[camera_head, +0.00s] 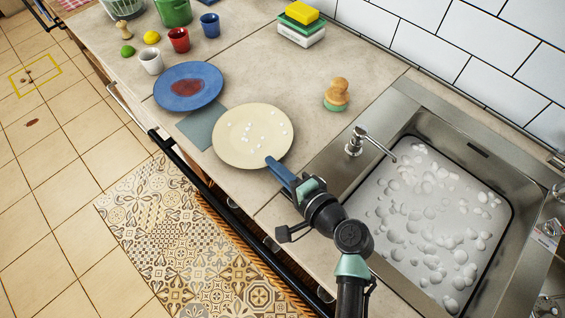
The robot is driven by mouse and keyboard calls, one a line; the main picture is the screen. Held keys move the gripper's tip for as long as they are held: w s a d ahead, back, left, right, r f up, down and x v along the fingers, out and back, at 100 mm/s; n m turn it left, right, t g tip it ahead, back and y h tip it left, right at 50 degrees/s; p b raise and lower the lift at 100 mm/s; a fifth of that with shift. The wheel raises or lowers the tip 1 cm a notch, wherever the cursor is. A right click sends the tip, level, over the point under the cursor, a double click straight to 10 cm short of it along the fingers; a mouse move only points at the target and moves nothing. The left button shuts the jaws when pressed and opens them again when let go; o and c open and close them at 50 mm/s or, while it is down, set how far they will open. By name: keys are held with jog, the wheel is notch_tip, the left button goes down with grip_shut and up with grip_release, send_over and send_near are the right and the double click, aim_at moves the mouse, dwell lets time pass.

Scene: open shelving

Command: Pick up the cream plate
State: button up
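The cream plate (232,143) lies on the counter left of the sink, with several small white bits on it. A grey-green cloth (197,128) shows beside its left edge and seems to run partly under it. My gripper (272,163) reaches in from the lower right, and its blue fingertip end overlaps the plate's near right rim in the picture. I cannot tell whether it touches the rim, or whether the fingers are apart or closed.
A blue plate (205,92) with a red stain lies close behind the cream plate. Cups (179,40) stand behind it. A wooden brush (337,92) stands to the right. The foamy sink (425,215) and its faucet (357,141) are right of my arm.

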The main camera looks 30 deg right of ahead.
grip_shut()
dwell(1.4)
jog(key=shift+a, duration=0.1)
